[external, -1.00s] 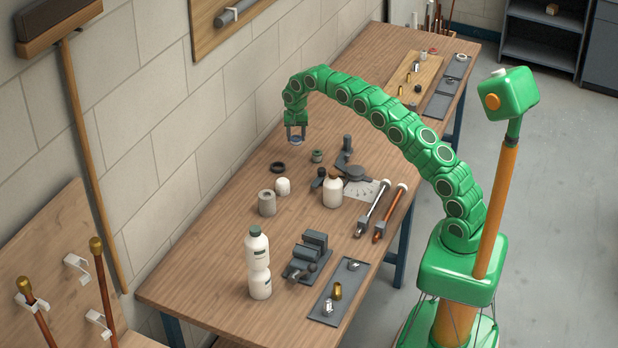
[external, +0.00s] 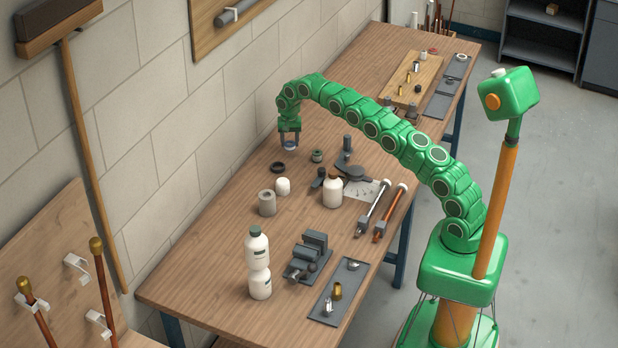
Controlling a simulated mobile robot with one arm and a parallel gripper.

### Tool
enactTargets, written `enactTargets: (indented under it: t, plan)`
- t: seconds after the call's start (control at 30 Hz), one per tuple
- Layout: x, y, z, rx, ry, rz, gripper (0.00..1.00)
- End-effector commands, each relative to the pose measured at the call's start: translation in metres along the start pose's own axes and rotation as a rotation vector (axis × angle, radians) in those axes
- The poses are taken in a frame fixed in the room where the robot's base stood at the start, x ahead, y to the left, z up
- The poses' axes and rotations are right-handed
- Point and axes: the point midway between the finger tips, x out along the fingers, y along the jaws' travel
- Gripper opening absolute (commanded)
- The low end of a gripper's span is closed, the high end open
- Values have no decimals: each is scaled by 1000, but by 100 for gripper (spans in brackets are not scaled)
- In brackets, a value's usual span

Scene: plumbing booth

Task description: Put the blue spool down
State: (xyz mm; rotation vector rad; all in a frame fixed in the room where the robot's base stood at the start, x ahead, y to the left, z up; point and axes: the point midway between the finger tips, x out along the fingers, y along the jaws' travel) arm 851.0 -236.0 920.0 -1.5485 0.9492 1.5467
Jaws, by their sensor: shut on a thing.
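My gripper (external: 289,143) points down over the back half of the workbench, near the wall side. It is shut on a small spool (external: 289,148), of which only a pale bluish rim shows between the fingers. The spool looks to be a little above the wooden bench top (external: 215,215), but I cannot tell the exact gap. A black ring (external: 277,168) lies just below it in the picture, and a small green-grey roll (external: 317,156) stands to its right.
A grey roll (external: 267,203), a white cap-like piece (external: 283,187) and a white jar (external: 332,192) stand nearer the front. A dark tool (external: 348,165) is to the right. A white bottle (external: 258,262) and a vise (external: 309,255) stand further forward. Bench top left of the gripper is clear.

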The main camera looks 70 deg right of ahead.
Motion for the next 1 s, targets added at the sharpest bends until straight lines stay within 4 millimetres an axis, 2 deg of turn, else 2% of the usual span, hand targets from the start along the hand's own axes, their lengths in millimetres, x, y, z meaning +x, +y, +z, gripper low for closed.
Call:
enactTargets:
  t: [0.37, 0.8, 0.83, 0.97, 1.0]
  plan:
    - [30, 0, -2, 1, 1, -1, 22]
    - [35, -1, -1, 0, 0, 0, 22]
    - [34, -1, -1, 0, 0, 0, 55]
    - [34, -1, -1, 0, 0, 0, 75]
    - [34, -1, -1, 0, 0, 0, 76]
